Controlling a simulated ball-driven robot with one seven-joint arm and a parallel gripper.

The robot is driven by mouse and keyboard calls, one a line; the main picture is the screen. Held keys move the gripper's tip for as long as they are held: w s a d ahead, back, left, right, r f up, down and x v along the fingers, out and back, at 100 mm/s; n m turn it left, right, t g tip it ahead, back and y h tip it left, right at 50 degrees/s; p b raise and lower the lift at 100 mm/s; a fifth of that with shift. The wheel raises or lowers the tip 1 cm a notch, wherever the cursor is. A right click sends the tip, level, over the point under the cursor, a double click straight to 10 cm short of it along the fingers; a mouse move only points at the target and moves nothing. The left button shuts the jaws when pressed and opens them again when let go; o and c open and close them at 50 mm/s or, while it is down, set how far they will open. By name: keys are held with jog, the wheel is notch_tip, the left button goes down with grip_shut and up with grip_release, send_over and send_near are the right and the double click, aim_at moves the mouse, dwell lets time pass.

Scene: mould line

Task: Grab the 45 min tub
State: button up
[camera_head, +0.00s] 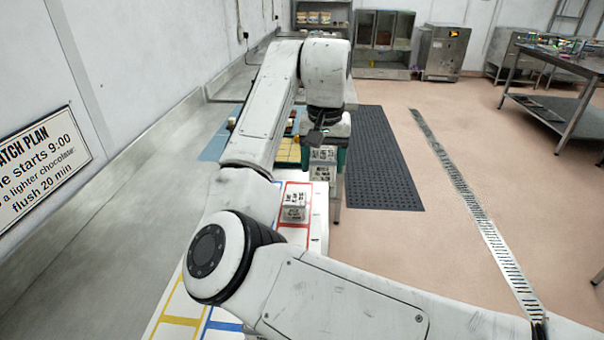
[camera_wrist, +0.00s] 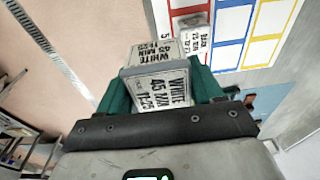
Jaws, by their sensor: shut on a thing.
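A white tub (camera_wrist: 160,90) with black print reading "WHITE 45 MIN 11:25" is between the two green fingers of my gripper (camera_wrist: 162,86) in the wrist view. The fingers are shut on its sides. In the head view the tub (camera_head: 322,156) hangs below my gripper (camera_head: 326,147), near the right edge of the white table; whether it touches the surface cannot be told. Part of it is hidden by the wrist and fingers.
Another labelled tub (camera_head: 294,206) stands in a red-outlined area of the white table; it also shows in the wrist view (camera_wrist: 190,30). A sign (camera_head: 42,165) hangs on the left wall. A dark mat (camera_head: 380,160) and floor drain (camera_head: 470,190) lie right. A metal table (camera_head: 570,100) stands far right.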

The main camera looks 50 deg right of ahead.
jog(key=s+r+p, duration=0.6)
jog(key=r+p, duration=0.2)
jog(key=r, duration=0.1)
jog(key=shift+s+d+r+p, duration=0.15)
jog(key=shift+d+r+p, duration=0.25)
jog(key=shift+d, duration=0.05)
